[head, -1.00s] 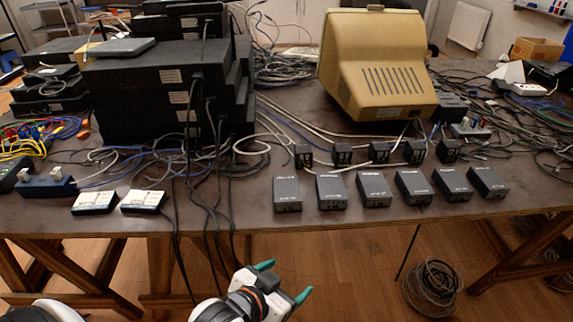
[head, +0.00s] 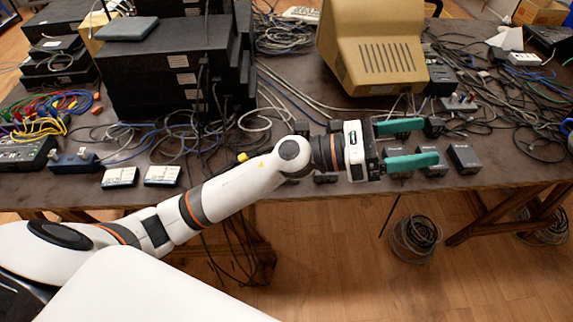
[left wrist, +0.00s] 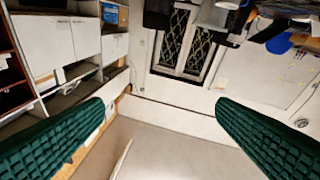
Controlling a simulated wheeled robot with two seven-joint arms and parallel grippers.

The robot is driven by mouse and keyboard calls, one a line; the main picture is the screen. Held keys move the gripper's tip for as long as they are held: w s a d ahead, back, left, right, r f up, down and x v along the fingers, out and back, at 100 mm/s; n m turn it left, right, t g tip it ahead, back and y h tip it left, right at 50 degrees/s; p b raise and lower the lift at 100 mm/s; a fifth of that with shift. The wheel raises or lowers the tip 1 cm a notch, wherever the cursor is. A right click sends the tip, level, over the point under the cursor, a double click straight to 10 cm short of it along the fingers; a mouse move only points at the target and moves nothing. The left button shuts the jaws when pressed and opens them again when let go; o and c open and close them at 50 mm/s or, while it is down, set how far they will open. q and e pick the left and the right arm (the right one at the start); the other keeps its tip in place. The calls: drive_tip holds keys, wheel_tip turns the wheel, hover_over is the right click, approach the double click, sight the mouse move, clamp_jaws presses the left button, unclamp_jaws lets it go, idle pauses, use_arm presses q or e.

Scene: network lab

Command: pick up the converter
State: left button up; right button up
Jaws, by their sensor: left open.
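The converters are small dark grey boxes in a row along the table's front edge. In the head view, one (head: 464,157) at the right end shows clearly. Another (head: 432,149) is partly covered by my lower finger. The boxes further left are mostly hidden behind my arm and gripper. My left gripper (head: 430,141) is open and empty, its green fingers pointing right over the row. I cannot tell its height above the boxes. In the left wrist view its two fingers (left wrist: 158,120) stand wide apart with nothing between them, and no converter shows. My right gripper is not in view.
A beige monitor (head: 375,60) stands just behind the row. A stack of black equipment (head: 165,75) and two small white-topped boxes (head: 120,177) are on the left. Tangled cables (head: 500,100) cover the right side. The wooden floor in front is open, with cable coils (head: 414,238).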

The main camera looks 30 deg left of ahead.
use_arm(q)
drive_tip(key=a+f+m+g+y, duration=0.3)
drive_tip(key=f+m+g+y, duration=0.6)
drive_tip(key=m, duration=0.5)
drive_tip(key=w+a+f+m+t+y, duration=0.1)
drive_tip(key=w+a+f+m+y, duration=0.3)
drive_tip(key=a, duration=0.6)
drive_tip(key=w+a+r+y, duration=0.1)
drive_tip(key=w+a+y, duration=0.1)
drive_tip(key=a+y, duration=0.7)
drive_tip(key=f, duration=0.2)
drive_tip(key=a+f+h, duration=0.1)
drive_tip(key=a+f+h+p, duration=0.1)
drive_tip(key=f, duration=0.1)
drive_tip(key=shift+a+f, duration=0.25)
drive_tip(key=shift+f, duration=0.1)
drive_tip(key=shift+s+a+f+p, duration=0.1)
drive_tip(key=shift+f+p, duration=0.15)
drive_tip(key=shift+f, duration=1.3)
drive_tip(key=shift+a+f+p, duration=0.1)
drive_tip(key=shift+f+p, duration=0.15)
drive_tip(key=shift+f, duration=1.25)
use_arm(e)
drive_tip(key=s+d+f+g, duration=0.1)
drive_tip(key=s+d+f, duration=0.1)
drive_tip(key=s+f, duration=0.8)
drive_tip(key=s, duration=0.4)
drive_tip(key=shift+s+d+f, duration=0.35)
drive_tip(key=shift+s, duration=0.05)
